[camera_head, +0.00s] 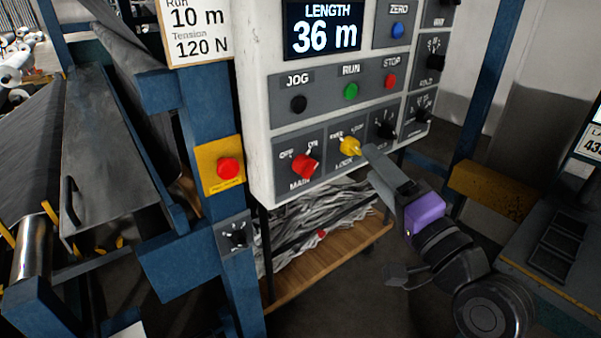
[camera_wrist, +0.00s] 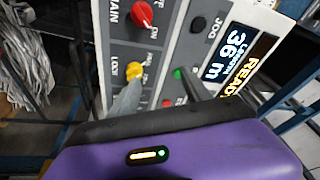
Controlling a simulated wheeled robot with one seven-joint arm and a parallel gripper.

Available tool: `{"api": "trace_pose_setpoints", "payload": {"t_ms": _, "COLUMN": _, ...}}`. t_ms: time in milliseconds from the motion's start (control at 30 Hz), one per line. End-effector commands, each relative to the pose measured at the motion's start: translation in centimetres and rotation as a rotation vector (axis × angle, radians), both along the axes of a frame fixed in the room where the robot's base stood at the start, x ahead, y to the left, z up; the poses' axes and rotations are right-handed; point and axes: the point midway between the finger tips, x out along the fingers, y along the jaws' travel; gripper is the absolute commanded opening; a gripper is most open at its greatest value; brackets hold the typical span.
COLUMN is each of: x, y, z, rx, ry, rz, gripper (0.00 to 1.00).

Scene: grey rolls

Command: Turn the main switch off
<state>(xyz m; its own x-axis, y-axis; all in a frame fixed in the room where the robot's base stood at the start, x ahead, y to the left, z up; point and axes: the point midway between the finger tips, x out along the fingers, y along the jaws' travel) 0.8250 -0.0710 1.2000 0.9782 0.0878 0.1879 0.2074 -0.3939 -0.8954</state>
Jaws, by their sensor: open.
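The red main switch (camera_head: 305,166) is a rotary knob on the lower left of the panel, labelled MAIN, with OFF at its upper left and ON at its upper right. Its handle appears turned toward ON. In the wrist view the red knob (camera_wrist: 142,14) is near the top edge, clear of my fingers. My gripper (camera_head: 371,152) is open and empty, close to the yellow lock knob (camera_head: 350,147), right of the main switch. In the wrist view my gripper (camera_wrist: 161,80) has one fingertip near the yellow knob (camera_wrist: 134,70); I cannot tell whether they touch.
The panel (camera_head: 262,130) also has black, green and red buttons above the switches and more black knobs to the right. A red emergency button (camera_head: 228,168) on a yellow plate is mounted left of the panel. A wooden shelf (camera_head: 335,262) with grey strips is below.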

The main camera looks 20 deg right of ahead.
Motion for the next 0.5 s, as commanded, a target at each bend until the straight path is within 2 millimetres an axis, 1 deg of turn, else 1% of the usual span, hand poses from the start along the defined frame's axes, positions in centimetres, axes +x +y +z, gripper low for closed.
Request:
{"api": "trace_pose_setpoints", "payload": {"t_ms": 33, "x": 0.6, "y": 0.5, "z": 0.9, "rx": 0.061, "ry": 0.017, "rz": 0.052, "gripper": 0.56}}
{"api": "trace_pose_setpoints", "payload": {"t_ms": 67, "x": 0.9, "y": 1.0, "z": 0.9, "rx": 0.101, "ry": 0.038, "rz": 0.084, "gripper": 0.56}}
{"api": "trace_pose_setpoints", "payload": {"t_ms": 133, "x": 1.1, "y": 2.1, "z": 0.1, "rx": 0.184, "ry": 0.1, "rz": 0.152, "gripper": 0.56}}
{"api": "trace_pose_setpoints", "payload": {"t_ms": 200, "x": 1.0, "y": 3.2, "z": -1.3, "rx": 0.257, "ry": 0.169, "rz": 0.204, "gripper": 0.56}}
{"api": "trace_pose_setpoints", "payload": {"t_ms": 300, "x": 0.8, "y": 4.3, "z": -2.5, "rx": 0.333, "ry": 0.239, "rz": 0.252, "gripper": 0.56}}
{"api": "trace_pose_setpoints", "payload": {"t_ms": 400, "x": 0.8, "y": 4.6, "z": -3.0, "rx": 0.37, "ry": 0.269, "rz": 0.263, "gripper": 0.56}}
{"api": "trace_pose_setpoints", "payload": {"t_ms": 500, "x": 1.4, "y": 4.8, "z": -2.9, "rx": 0.382, "ry": 0.27, "rz": 0.264, "gripper": 0.56}}
